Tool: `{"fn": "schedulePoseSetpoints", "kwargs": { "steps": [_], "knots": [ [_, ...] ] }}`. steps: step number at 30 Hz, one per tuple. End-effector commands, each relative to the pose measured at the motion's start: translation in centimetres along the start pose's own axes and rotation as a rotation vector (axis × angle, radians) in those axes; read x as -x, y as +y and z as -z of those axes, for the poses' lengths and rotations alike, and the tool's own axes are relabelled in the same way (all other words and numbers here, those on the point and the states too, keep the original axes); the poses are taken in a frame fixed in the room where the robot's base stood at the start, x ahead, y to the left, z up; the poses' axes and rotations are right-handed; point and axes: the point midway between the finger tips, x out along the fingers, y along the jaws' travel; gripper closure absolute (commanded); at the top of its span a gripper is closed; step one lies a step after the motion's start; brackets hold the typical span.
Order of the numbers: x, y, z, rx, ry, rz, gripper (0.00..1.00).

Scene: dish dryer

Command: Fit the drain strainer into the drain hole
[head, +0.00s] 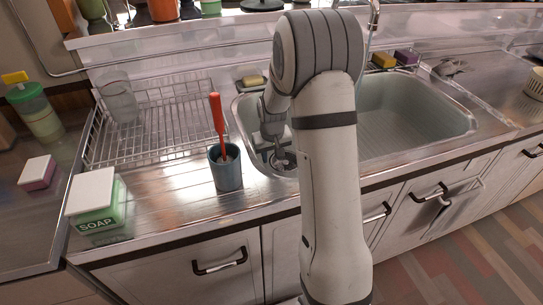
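My gripper (281,160) is low in the left part of the sink (415,120), close to its front wall. It is small and dark here, and I cannot tell whether its fingers are open or shut or whether they hold anything. I cannot make out the drain strainer or the drain hole for certain. My arm covers the middle of the sink and may hide them. A small grey metal object (450,67) lies on the counter to the right of the sink; I cannot tell what it is.
A blue cup (226,172) with a red-handled tool (217,118) stands left of the sink by my gripper. A wire dish rack (165,130) holds a clear glass (120,100). A soap box (98,200) is at front left. Sponges lie behind the sink. The sink's right part looks clear.

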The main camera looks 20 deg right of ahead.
Motion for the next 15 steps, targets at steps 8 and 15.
{"fn": "schedulePoseSetpoints", "kwargs": {
  "steps": [8, 15],
  "knots": [
    [5.1, 0.0, 0.1, 0.0, 0.005, -0.001, 0.69],
    [6.7, 0.0, 0.0, 0.0, 0.003, 0.0, 0.69]
  ]
}}
